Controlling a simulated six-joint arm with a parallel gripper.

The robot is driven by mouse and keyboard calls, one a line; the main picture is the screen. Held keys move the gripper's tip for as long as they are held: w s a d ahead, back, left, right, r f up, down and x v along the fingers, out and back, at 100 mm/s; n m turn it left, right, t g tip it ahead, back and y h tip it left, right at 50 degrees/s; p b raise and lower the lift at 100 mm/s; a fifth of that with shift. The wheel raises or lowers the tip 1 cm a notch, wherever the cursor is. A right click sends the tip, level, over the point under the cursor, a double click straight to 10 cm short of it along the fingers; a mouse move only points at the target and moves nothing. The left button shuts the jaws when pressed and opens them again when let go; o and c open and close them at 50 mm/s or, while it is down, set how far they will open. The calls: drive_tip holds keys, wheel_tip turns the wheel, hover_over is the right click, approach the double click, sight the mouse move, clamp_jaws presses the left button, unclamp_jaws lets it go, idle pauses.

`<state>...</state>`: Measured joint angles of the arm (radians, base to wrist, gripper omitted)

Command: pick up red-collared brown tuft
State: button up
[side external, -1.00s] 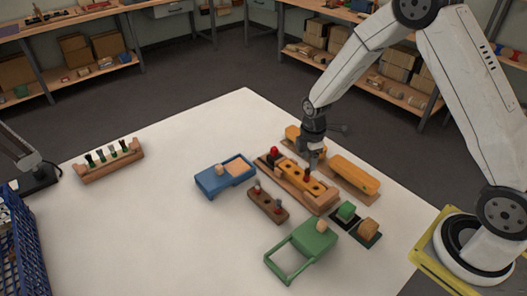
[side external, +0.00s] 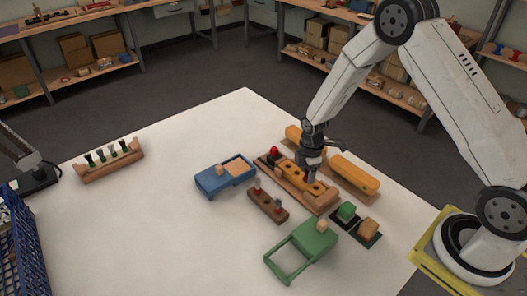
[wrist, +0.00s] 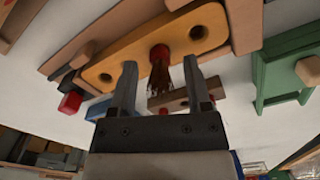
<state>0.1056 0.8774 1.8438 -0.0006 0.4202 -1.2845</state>
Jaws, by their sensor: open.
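The red-collared brown tuft (wrist: 160,70) stands in the yellow block with holes (wrist: 222,22), brown bristles toward the wrist camera and red collar at the block. My gripper (wrist: 160,72) is open, with one finger on each side of the tuft and visible gaps to both. In the side view my gripper (side external: 311,180) is down over the yellow block (side external: 291,168) in its wooden holder and hides the tuft.
A small brown block (side external: 262,208) with red-collared pieces stands in front. A blue tray (side external: 212,183), a green frame (side external: 315,240), and green and orange blocks (side external: 368,229) are close by. A long orange piece (side external: 355,174) lies behind. A tuft rack (side external: 110,163) stands far left. The table's left-front is clear.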

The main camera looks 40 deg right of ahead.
clamp_jaws()
idle(0.3)
drive_tip(key=shift+r, duration=0.75)
drive_tip(key=s+a+r, duration=0.1)
drive_tip(key=s+r, duration=1)
drive_tip(key=s, duration=0.3)
drive_tip(key=shift+r, duration=0.25)
drive_tip(key=shift+a, duration=0.1)
